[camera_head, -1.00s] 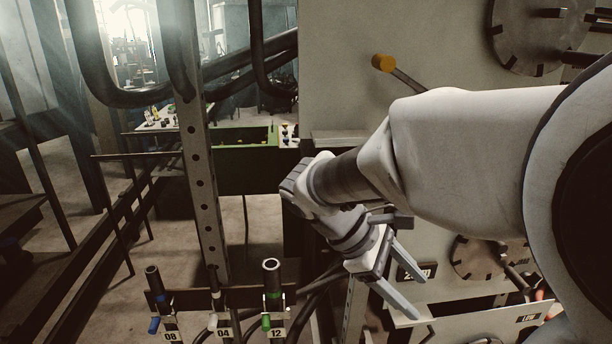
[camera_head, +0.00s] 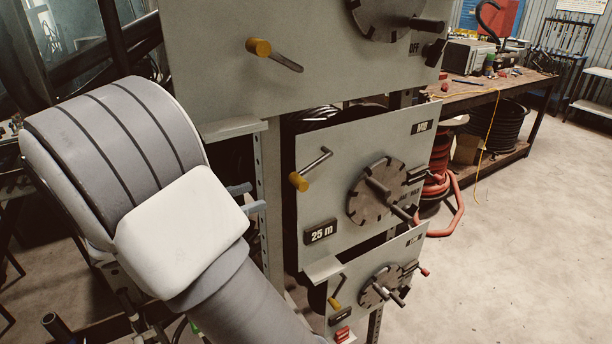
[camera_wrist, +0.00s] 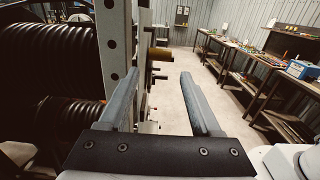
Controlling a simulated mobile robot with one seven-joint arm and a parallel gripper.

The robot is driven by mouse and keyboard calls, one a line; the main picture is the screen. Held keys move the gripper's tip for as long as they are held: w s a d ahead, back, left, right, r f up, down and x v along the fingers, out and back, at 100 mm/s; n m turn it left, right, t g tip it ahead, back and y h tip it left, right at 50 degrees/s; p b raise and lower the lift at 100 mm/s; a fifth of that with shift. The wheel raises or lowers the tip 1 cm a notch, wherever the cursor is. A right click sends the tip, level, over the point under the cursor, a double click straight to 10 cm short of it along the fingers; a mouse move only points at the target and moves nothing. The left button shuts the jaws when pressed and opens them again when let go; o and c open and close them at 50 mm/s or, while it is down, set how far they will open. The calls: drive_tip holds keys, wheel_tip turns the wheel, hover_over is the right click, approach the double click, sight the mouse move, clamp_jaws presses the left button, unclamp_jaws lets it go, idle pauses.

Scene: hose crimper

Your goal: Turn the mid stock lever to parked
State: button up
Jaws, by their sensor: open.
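The middle panel (camera_head: 340,150) carries a label that seems to read MID and a "25 m" plate. On it are a yellow-ended lever (camera_head: 311,170), slanting down-left, and a round notched dial (camera_head: 365,208) with a dark handle across it, pointing down-right. Which one is the stock lever I cannot tell. My gripper (camera_head: 247,198) is open and empty, left of the panel and apart from it, mostly hidden by my arm.
The upper panel (camera_head: 225,60) and lower panel (camera_head: 345,300) carry similar levers and dials. Ledges (camera_head: 235,130) stick out near my gripper. A red hose (camera_head: 445,205) hangs right of the panels. A workbench (camera_head: 495,90) stands behind; the floor at right is clear.

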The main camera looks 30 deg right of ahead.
drive_tip(key=d, duration=0.4)
drive_tip(key=d+p, duration=0.1)
drive_tip(key=d, duration=0.8)
drive_tip(key=shift+w+d, duration=0.25)
drive_tip(key=shift+d, duration=0.1)
drive_tip(key=shift+c, duration=0.2)
clamp_jaws()
